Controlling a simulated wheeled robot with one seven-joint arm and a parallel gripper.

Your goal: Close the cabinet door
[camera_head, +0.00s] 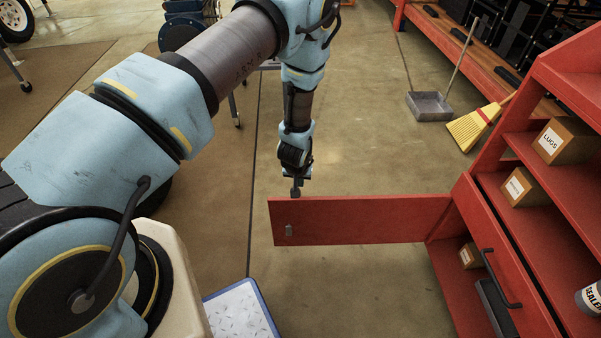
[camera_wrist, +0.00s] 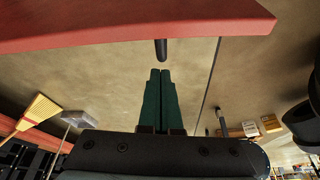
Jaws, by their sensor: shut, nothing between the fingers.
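The red cabinet (camera_head: 466,200) stands at the right in the head view. Its red door (camera_head: 365,221) is swung wide open and reaches left from the cabinet's front, with a small grey handle (camera_head: 289,230) near its free end. My gripper (camera_head: 296,191) is shut and empty, pointing down beside the upper left corner of the door. In the wrist view, the fingers (camera_wrist: 158,75) are together, and the door's red edge (camera_wrist: 130,25) spans the top. A dark rod-like part (camera_wrist: 161,49) shows just beyond the fingertips. I cannot tell whether the gripper touches the door.
Boxes, one marked LUGS (camera_head: 566,141), and a can (camera_head: 590,298) stand on the cabinet shelves. A yellow broom (camera_head: 474,128) and a dustpan (camera_head: 431,106) are behind the door. A blue-edged platform (camera_head: 240,312) lies at the bottom. Floor around the door is clear.

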